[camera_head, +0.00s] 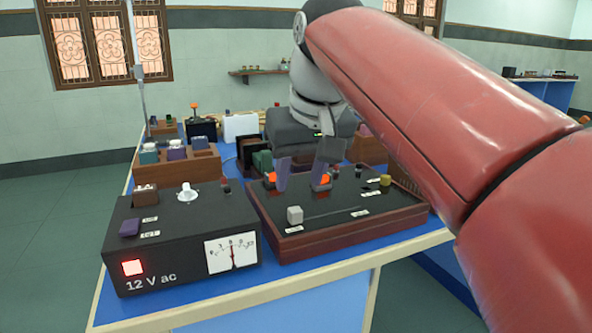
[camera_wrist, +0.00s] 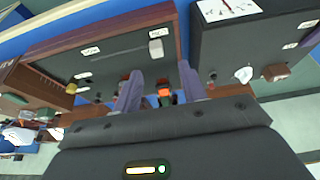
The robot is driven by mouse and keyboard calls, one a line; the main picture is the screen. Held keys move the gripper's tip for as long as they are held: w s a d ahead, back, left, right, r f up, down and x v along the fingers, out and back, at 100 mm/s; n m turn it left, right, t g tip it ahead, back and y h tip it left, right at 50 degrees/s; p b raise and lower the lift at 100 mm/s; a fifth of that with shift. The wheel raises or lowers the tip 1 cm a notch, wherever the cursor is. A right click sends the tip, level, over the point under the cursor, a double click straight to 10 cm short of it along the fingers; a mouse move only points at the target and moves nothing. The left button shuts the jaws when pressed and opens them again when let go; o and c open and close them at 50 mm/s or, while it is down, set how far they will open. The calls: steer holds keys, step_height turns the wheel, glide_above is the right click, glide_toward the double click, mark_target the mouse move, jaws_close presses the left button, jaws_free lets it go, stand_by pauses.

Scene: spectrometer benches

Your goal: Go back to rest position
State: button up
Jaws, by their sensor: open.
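My gripper (camera_head: 301,178) is open above the black-topped wooden panel box (camera_head: 345,232). Its two purple fingers stand apart over an orange-red part (camera_head: 270,177) near the back of the panel, and a second orange part (camera_head: 325,180) shows beside the right finger. In the wrist view my gripper (camera_wrist: 160,92) has an orange-red piece (camera_wrist: 165,91) between its fingers. I cannot tell whether the fingers touch it. A white block (camera_head: 295,215) sits at the panel's front left; it also shows in the wrist view (camera_wrist: 156,48).
A black 12 V ac supply (camera_head: 185,262) with a lit red switch (camera_head: 132,267) and a meter (camera_head: 231,252) stands close left of the panel. Wooden trays (camera_head: 178,168) and other boxes crowd the back of the blue bench (camera_head: 290,292). Floor is free at left.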

steer(key=s+d+f+m, duration=0.1)
steer(key=s+d+f, duration=0.2)
steer(key=s+f, duration=0.2)
steer(key=s+d+f+m+h, duration=0.1)
steer(key=s+d+f, duration=0.3)
steer(key=f, duration=0.7)
steer(key=s+d+f+m+t, duration=0.1)
steer(key=s+d+f, duration=0.2)
steer(key=s+f, duration=0.3)
step_height(320, 180, down, 3)
steer(key=shift+d+r+m, duration=0.15)
steer(key=shift+d+m, duration=0.15)
steer(key=shift+d, duration=0.1)
steer(key=shift+a, duration=0.1)
